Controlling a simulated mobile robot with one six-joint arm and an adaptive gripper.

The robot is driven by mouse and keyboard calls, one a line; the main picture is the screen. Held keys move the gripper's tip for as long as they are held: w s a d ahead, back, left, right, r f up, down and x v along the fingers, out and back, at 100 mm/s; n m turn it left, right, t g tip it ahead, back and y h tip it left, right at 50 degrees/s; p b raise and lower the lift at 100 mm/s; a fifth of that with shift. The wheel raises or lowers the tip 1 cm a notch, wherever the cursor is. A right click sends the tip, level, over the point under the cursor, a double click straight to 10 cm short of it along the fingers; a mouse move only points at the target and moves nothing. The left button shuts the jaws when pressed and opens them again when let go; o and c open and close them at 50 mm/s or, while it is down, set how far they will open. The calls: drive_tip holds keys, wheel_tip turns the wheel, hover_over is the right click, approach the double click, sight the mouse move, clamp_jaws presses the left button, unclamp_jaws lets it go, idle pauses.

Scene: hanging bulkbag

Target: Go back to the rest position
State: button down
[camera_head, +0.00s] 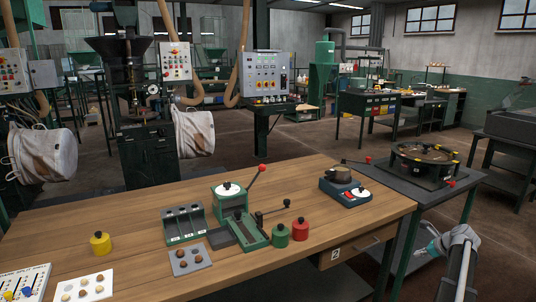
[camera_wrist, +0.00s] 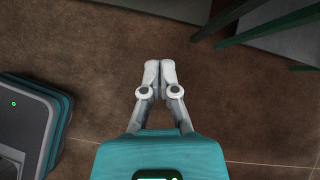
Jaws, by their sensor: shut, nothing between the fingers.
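My gripper (camera_wrist: 160,66) is shut, with its two pale fingers together and nothing between them, over the bare brown floor in the wrist view. Two whitish bulk bags hang at the left: one bag (camera_head: 45,153) at the far left and another bag (camera_head: 195,133) beside the dark machine. My gripper is far from both.
The workbench holds a green press (camera_head: 240,225), a yellow weight (camera_head: 100,243), a red weight (camera_head: 300,229) and a small scale (camera_head: 345,190). A dark table (camera_head: 450,190) with a round device (camera_head: 425,160) stands close behind my gripper. Green bars (camera_wrist: 255,25) cross the wrist view's upper right.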

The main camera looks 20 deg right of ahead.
drive_tip(key=w+a+f+n+g, duration=0.25)
drive_tip(key=a+n, duration=0.45)
drive_tip(key=a, duration=1)
drive_tip(key=w+a+f+n+g, duration=0.15)
drive_tip(key=w+a+n, duration=0.45)
drive_tip(key=a, duration=1.1)
drive_tip(key=s+a+n+g+h, duration=0.1)
drive_tip(key=s+a+n, duration=0.4)
drive_tip(key=a, duration=0.4)
drive_tip(key=s+a+n+g, duration=0.2)
drive_tip(key=s+a+n, duration=0.1)
drive_tip(key=a+n, duration=0.5)
drive_tip(key=s+a+n+g+h, duration=0.1)
drive_tip(key=s+a+n, duration=0.35)
drive_tip(key=a, duration=0.45)
wheel_tip(320, 180, up, 18)
drive_tip(key=p, duration=1.8)
drive_tip(key=shift+w+a, duration=0.25)
drive_tip(key=shift+w, duration=0.15)
